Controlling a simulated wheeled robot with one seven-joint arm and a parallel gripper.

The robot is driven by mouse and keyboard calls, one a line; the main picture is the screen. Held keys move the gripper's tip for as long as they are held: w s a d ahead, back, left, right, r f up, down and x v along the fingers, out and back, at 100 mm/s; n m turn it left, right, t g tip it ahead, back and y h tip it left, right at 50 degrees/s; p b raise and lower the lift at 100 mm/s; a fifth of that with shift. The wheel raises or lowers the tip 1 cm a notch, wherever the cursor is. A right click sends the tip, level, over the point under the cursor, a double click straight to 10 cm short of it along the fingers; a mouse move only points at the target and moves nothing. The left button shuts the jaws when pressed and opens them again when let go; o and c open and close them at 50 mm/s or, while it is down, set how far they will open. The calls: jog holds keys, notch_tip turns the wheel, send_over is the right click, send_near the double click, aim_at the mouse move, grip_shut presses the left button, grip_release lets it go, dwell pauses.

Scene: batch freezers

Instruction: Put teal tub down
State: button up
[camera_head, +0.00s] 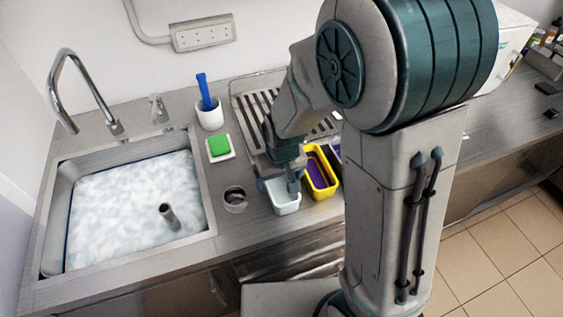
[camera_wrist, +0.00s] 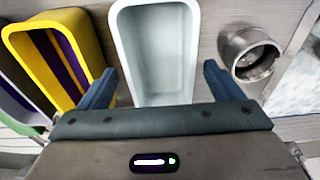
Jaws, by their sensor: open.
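The teal tub, a very pale blue-green open box (camera_head: 286,207), stands on the steel counter near its front edge. It looks upright and empty. In the wrist view the tub (camera_wrist: 124,52) lies ahead, between my fingers.
A metal cup (camera_head: 235,200) stands to the left. Further left is a foam-filled sink (camera_head: 210,222). A green sponge (camera_head: 219,144), a brush holder (camera_head: 209,118) and a drainer (camera_head: 240,112) are behind.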

aim_at(281, 196)
notch_tip(281, 196, up, 8)
jog(key=s, duration=0.1)
jog(key=s+d+r+m+t, duration=0.1)
jog(key=s+d+r+m, duration=0.2)
jog(key=s+d+r, duration=0.6)
jog(key=s+d, duration=0.2)
jog(key=d, duration=0.1)
jog(key=shift+r+t, duration=0.15)
jog(key=shift+t, duration=0.25)
